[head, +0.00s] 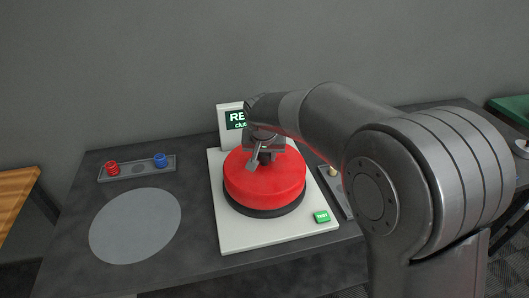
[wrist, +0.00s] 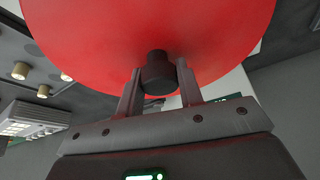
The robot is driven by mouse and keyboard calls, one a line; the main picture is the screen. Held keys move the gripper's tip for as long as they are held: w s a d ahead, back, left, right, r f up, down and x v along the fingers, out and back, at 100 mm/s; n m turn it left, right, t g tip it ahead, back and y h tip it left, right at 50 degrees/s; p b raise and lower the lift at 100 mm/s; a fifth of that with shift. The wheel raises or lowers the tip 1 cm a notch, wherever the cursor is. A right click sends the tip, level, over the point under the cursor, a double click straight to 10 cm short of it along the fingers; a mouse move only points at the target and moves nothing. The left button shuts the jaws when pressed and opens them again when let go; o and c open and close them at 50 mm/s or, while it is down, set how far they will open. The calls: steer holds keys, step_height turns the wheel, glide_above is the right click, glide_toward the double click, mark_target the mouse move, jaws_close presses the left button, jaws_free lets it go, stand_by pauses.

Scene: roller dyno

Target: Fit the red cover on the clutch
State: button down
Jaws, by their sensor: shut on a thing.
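The red cover (head: 258,190) is a wide round cap with a dark knob (wrist: 158,70) at its middle. It sits level over the dark round clutch (head: 262,212), whose lower edge shows below it. I cannot tell whether a small gap is left between them. My gripper (head: 262,158) is above the cover with its fingers shut on the knob. The wrist view shows the knob between both fingers and the red surface filling the top. The clutch's top is hidden under the cover.
The clutch stands on a white base plate (head: 235,238) with a green button (head: 321,216) and a partly hidden screen (head: 236,120) behind. At left are a grey disc (head: 135,225) and a small tray (head: 138,169) with red and blue pieces. Another tray is partly behind my arm.

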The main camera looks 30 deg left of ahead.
steer(key=shift+f, duration=0.9)
steer(key=c, duration=0.5)
jaws_free()
steer(key=shift+r, duration=3.45)
